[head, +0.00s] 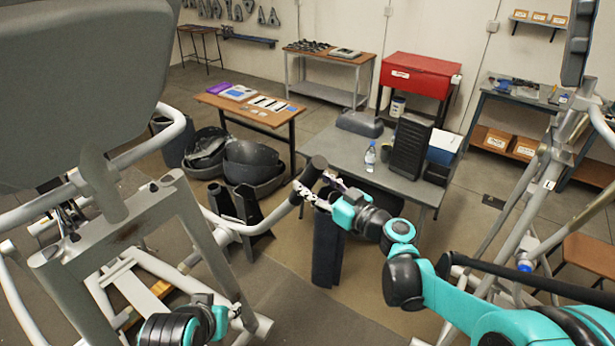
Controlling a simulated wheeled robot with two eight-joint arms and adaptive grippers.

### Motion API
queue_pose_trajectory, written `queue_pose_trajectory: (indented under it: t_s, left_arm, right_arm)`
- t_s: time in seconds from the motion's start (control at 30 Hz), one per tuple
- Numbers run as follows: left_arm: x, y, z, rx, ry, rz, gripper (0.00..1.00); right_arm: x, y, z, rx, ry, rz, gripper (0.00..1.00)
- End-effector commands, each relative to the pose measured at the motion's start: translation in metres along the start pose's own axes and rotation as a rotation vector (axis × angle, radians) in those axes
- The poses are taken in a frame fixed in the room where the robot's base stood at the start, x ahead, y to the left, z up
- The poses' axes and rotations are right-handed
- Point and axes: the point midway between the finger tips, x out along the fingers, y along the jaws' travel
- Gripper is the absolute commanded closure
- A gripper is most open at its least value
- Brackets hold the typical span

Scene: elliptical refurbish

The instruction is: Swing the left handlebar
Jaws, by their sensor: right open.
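A pale grey metal handlebar (245,229) curves out from the elliptical machine frame at left and ends in a dark grip (314,171). My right gripper (312,192) is open, with its fingers on either side of the bar near the grip. I cannot tell whether they touch it. My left gripper (232,311) is low at the bottom left, beside the machine's lower frame; its fingers are small and partly hidden. The large grey console (80,90) hides part of the machine at upper left.
A grey table (330,150) with a bottle (370,158) stands behind my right gripper. Dark rounded covers (250,165) lie on the floor. More metal bars (535,190) with a long dark bar (540,284) stand at right. Open floor lies around the dark upright part (327,250).

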Motion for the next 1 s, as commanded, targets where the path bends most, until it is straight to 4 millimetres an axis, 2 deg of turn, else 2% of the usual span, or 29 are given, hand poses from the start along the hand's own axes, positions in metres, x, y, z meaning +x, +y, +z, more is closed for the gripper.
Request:
queue_pose_trajectory:
  t_s: [0.1, 0.2, 0.47, 0.6, 0.67, 0.87, 1.0]
  left_arm:
    - [-0.002, 0.0, -0.002, 0.0, 0.0, 0.0, 0.6]
    - [-0.002, 0.0, -0.002, 0.0, 0.0, 0.0, 0.6]
    - [-0.002, 0.0, -0.002, 0.0, 0.0, 0.0, 0.6]
    - [-0.002, 0.0, -0.002, 0.0, 0.0, 0.0, 0.6]
    - [-0.002, 0.0, -0.002, 0.0, 0.0, 0.0, 0.6]
    - [-0.001, 0.0, -0.001, 0.0, 0.0, 0.0, 0.6]
    - [0.013, 0.0, 0.009, 0.0, 0.0, 0.0, 0.6]
  right_arm:
    - [0.013, 0.0, -0.001, 0.0, 0.0, -0.002, 0.48]
    - [0.018, 0.0, 0.0, 0.0, 0.0, -0.001, 0.48]
    - [0.019, 0.0, 0.0, 0.0, -0.001, 0.0, 0.48]
    - [0.019, 0.0, 0.0, 0.0, -0.001, 0.0, 0.85]
    - [0.019, 0.0, 0.0, 0.0, -0.001, 0.0, 1.0]
    - [0.018, 0.0, 0.001, 0.001, 0.001, 0.0, 1.0]
    - [0.008, 0.003, 0.017, 0.006, 0.022, 0.001, 1.0]
